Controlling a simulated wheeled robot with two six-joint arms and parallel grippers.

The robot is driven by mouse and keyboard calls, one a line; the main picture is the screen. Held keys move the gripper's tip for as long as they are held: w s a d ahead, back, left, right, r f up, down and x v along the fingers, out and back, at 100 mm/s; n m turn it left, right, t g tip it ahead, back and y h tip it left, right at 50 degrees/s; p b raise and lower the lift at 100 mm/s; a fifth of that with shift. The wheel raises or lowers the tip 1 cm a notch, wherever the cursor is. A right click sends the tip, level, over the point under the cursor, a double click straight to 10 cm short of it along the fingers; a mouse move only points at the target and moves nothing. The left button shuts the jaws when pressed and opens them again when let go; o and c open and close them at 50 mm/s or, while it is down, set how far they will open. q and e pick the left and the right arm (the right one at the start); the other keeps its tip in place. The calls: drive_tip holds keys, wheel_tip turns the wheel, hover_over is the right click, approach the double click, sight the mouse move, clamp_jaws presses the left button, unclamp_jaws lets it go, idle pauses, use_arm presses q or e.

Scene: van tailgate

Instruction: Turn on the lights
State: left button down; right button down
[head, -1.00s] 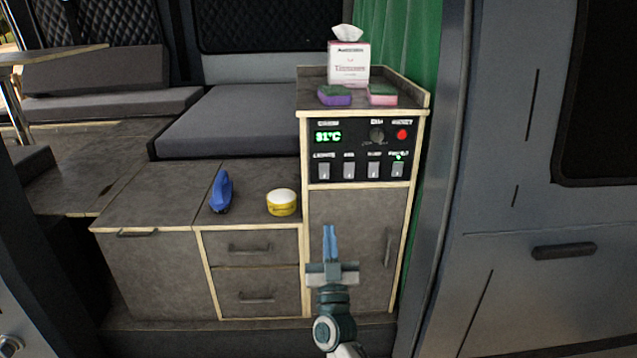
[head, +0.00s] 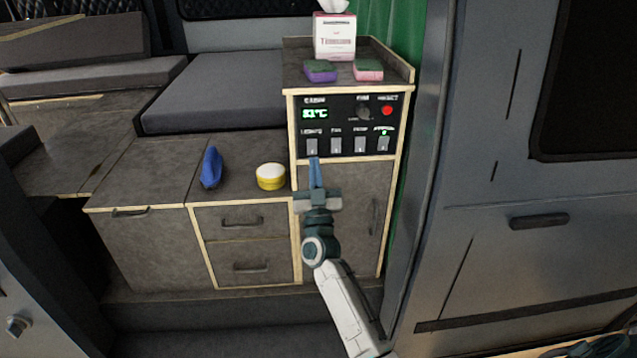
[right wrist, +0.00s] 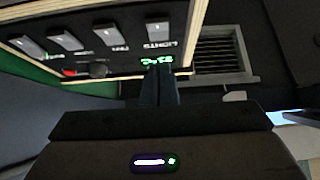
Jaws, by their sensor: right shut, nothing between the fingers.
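The black control panel (head: 348,124) is set in the front of the cabinet. The LIGHTS switch (head: 312,146) is the leftmost of its row of white rocker switches and also shows in the right wrist view (right wrist: 158,31). My right gripper (head: 315,162) is shut and empty, with its blue fingers pointing up at the panel. In the head view its tips overlap the lower edge of the LIGHTS switch; I cannot tell whether they touch. In the right wrist view the dark fingers (right wrist: 158,72) appear near the green display. My left gripper is not in view.
A tissue box (head: 334,36) and two sponges (head: 320,71) stand on the cabinet top. A blue object (head: 211,167) and a yellow tub (head: 271,177) sit on the lower counter. A red button (head: 387,111) and a round knob (head: 363,114) are on the panel. The van's side wall stands right.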

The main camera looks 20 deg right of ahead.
sight(312, 147)
drive_tip(key=shift+w+d+f, duration=0.1)
drive_tip(key=shift+w+d, duration=0.1)
drive_tip(key=shift+w, duration=0.4)
drive_tip(key=shift+w+d+f, duration=0.15)
drive_tip(key=shift+w+d, duration=0.05)
drive_tip(key=shift+w, duration=0.35)
drive_tip(key=shift+w+d+f, duration=0.1)
drive_tip(key=shift+w+d, duration=0.1)
drive_tip(key=shift+w, duration=0.4)
